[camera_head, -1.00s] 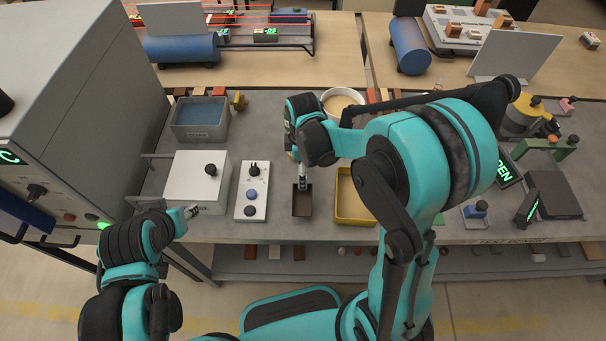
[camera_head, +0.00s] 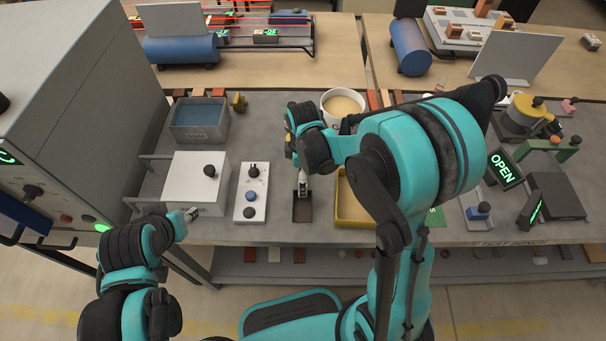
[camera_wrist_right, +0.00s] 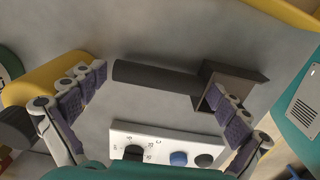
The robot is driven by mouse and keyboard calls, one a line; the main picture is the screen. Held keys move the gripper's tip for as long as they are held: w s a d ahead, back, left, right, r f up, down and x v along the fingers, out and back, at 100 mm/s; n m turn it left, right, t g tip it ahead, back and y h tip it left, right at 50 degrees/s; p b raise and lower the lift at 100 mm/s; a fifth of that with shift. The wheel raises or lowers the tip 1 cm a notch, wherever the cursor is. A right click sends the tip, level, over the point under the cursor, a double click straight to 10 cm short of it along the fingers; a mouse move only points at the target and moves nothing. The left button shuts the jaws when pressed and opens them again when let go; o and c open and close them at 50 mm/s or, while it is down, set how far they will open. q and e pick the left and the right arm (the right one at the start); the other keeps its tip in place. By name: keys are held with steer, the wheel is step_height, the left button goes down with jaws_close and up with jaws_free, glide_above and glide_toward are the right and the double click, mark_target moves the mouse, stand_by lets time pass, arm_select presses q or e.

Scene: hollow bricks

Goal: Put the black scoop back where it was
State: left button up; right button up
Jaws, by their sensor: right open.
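The black scoop lies on the grey table, with its dark tray (camera_head: 302,210) just below my right gripper (camera_head: 302,184) in the head view. The right wrist view shows the scoop's round handle (camera_wrist_right: 150,76) and its open tray (camera_wrist_right: 238,84). My right gripper's two fingers (camera_wrist_right: 160,88) are spread wide, one towards each end of the handle. The exact gap between fingers and scoop is hard to tell. My left gripper (camera_head: 191,214) is beside the front of a white box (camera_head: 190,178), its fingers too small to read.
A panel with knobs (camera_head: 250,196) lies left of the scoop. A yellow tray (camera_head: 350,215) stands close on its right, partly hidden by my right arm. A white tub (camera_head: 343,103) and a grey bin (camera_head: 199,121) stand farther back.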

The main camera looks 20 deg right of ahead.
step_height(320, 180, up, 11)
steer(key=p, duration=0.4)
steer(key=s+d+r+m+t, duration=0.4)
steer(key=s+r+m+t, duration=0.3)
steer(key=s+m, duration=0.5)
steer(key=m, duration=0.2)
steer(key=shift+s+r+m, duration=0.2)
steer(key=shift+r+m, duration=0.1)
steer(key=shift+m, duration=0.1)
steer(key=shift+f, duration=0.1)
